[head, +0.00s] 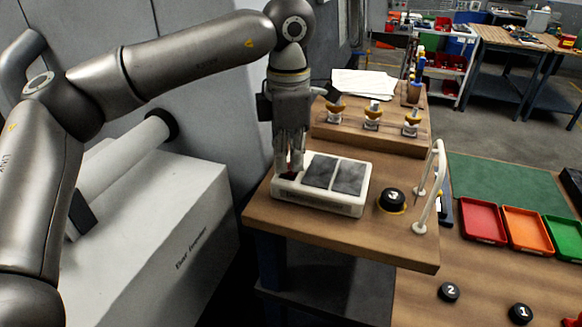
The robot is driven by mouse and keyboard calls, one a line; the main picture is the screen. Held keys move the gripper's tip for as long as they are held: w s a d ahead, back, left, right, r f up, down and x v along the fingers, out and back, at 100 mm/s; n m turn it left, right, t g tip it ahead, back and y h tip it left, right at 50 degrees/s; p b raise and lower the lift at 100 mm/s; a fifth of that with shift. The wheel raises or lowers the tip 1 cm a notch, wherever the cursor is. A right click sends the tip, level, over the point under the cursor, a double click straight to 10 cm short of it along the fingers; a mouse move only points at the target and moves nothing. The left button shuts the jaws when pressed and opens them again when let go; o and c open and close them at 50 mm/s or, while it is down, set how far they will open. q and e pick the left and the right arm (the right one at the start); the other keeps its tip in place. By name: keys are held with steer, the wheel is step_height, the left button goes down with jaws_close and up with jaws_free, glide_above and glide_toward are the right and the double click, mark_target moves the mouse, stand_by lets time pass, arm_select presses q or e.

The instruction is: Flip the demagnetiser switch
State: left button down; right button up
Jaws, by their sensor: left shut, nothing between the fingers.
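The demagnetiser (346,208) is a white box with two dark grey plates on top, lying on a wooden bench. My left gripper (290,172) points down at the left end of the box, its fingers shut with nothing between them. A small dark red part, which looks like the switch (291,176), shows at the fingertips. The fingers largely hide it, so I cannot tell its position or whether they touch it. My right gripper is not in view.
A black round piece marked 3 (393,199) and a white hooped rail (430,190) stand right of the box. Behind is a wooden rack (330,131) with tool holders. Red (483,222), orange (527,230) and green (565,238) trays sit at the right.

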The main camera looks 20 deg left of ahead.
mark_target(289, 171)
arm_select(q)
steer(key=shift+f, duration=0.4)
steer(key=shift+s, duration=0.1)
steer(key=shift+r+p, duration=0.55)
steer(key=shift+r, duration=0.6)
steer(key=shift+r+p, duration=1.5)
steer(key=shift+r, duration=0.95)
steer(key=shift+f, duration=0.1)
